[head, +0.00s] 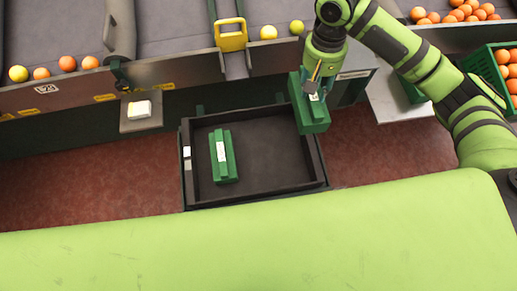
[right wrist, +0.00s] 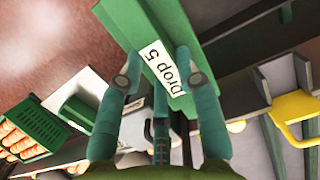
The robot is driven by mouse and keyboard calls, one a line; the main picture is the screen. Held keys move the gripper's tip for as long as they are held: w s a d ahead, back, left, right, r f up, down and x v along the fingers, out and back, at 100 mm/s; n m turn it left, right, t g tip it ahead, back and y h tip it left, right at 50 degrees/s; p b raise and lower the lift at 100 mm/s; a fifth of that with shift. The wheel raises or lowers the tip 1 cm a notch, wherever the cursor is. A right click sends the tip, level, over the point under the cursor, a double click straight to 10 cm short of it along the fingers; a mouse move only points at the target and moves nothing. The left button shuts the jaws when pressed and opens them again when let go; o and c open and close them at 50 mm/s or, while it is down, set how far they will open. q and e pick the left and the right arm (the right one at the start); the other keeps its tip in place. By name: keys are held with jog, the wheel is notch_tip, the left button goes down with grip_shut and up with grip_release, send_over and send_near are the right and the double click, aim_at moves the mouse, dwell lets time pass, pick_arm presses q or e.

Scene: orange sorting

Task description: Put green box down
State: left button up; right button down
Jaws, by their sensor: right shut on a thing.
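A green box (head: 309,112) is in my right gripper (head: 312,88), at the right edge of the dark tray (head: 263,187) in the head view. In the right wrist view the green box (right wrist: 143,28) carries a white label reading "Drop 5", and the fingers of the right gripper (right wrist: 158,75) close around its raised middle part. A second green box (head: 223,168) with a white label lies inside the tray on the left. The middle of the tray is bare. Whether the held box touches the tray rim cannot be told. My left gripper is not in view.
Sorting conveyors with a few oranges and yellow fruit (head: 268,32) run along the back. A yellow bracket (head: 231,36) stands there. A green crate of oranges (head: 487,62) is at the far right. A small grey shelf (head: 141,112) juts out left of the tray.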

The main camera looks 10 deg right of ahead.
jog(key=w+f+b, duration=0.1)
jog(key=f, duration=0.2)
jog(key=w+f+b, duration=0.1)
jog(key=f, duration=0.2)
jog(key=d+f+b, duration=0.1)
jog(key=f, duration=0.2)
jog(key=shift+w, duration=0.4)
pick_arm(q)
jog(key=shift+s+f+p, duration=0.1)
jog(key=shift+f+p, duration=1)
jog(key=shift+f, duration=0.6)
pick_arm(e)
jog(key=shift+s+a+f, duration=1.1)
jog(key=shift+a+f, duration=0.35)
jog(key=shift+f, duration=0.3)
jog(key=shift+s+a+f, duration=1.1)
jog(key=shift+a+f, duration=0.35)
jog(key=shift+f, duration=0.25)
jog(key=shift+s+a+f, duration=1.1)
jog(key=shift+a+f, duration=0.35)
jog(key=shift+f, duration=0.3)
jog(key=shift+f, duration=0.1)
jog(key=c, duration=0.9)
grip_release()
jog(key=shift+o, duration=0.2)
notch_tip(320, 180, up, 12)
jog(key=w, duration=0.1)
jog(key=shift+w, duration=0.15)
